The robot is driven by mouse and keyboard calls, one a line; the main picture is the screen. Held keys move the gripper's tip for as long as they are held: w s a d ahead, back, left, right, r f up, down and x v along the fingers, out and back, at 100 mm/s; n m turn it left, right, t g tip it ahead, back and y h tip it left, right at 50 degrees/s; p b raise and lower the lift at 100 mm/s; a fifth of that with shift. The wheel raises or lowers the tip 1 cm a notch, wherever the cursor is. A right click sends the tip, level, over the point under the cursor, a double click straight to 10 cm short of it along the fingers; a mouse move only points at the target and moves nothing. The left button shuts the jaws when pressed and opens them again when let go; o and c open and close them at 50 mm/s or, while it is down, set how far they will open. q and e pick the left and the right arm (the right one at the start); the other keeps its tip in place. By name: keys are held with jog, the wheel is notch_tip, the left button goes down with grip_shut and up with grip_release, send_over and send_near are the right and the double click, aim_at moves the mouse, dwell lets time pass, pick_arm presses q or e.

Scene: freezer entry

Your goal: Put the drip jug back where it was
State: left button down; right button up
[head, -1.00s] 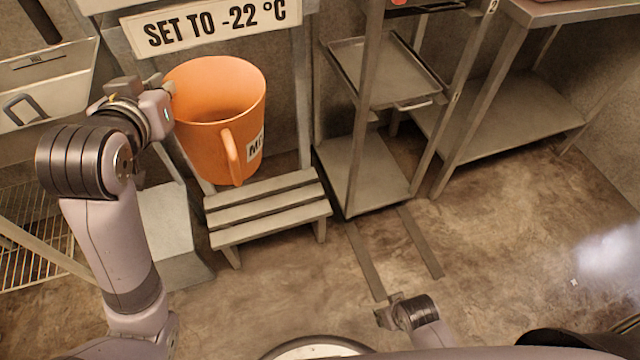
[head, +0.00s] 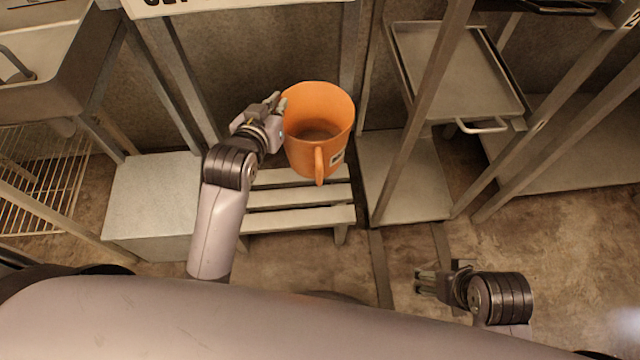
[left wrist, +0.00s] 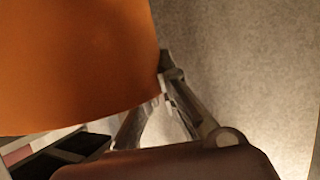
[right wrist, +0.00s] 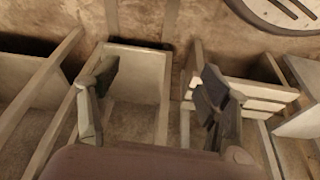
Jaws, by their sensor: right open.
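The drip jug (head: 318,130) is orange, with its handle and a white label facing me in the head view. It is upright over the back of the slatted grey step (head: 300,218); I cannot tell whether its base touches the slats. My left gripper (head: 280,104) is shut on the jug's left rim. In the left wrist view the jug (left wrist: 70,60) fills the upper left and hides part of the fingers (left wrist: 165,92). My right gripper (head: 425,282) is open and empty at lower right; its spread fingers also show in the right wrist view (right wrist: 152,98).
A metal rack with a tray (head: 455,75) and a low shelf stands right of the step. A grey box (head: 150,195) and a wire shelf (head: 40,175) are at left. A sign (head: 240,5) is above. Floor (head: 310,265) shows in front of the step.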

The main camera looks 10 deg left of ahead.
pick_arm(q)
jog(key=shift+w+f, duration=0.25)
jog(key=shift+f, duration=0.7)
pick_arm(e)
jog(key=w+a+r+t+y+b, duration=0.1)
jog(key=w+a+r+t+b, duration=0.1)
jog(key=w+r+t, duration=0.35)
jog(key=w+a+r+t+y+b, duration=0.1)
jog(key=w+a+r+t+b, duration=0.15)
jog(key=w, duration=0.65)
pick_arm(q)
notch_tip(320, 180, down, 20)
jog(key=b, duration=0.4)
jog(key=shift+r, duration=0.2)
pick_arm(e)
notch_tip(320, 180, up, 20)
jog(key=s+a+n+t+y, duration=0.1)
jog(key=t+y, duration=0.3)
jog(key=t, duration=0.9)
jog(key=shift+a+r+t, duration=0.2)
jog(key=shift+a+t, duration=0.1)
jog(key=shift+a, duration=0.6)
pick_arm(q)
jog(key=shift+f, duration=0.15)
pick_arm(e)
jog(key=shift+y, duration=0.3)
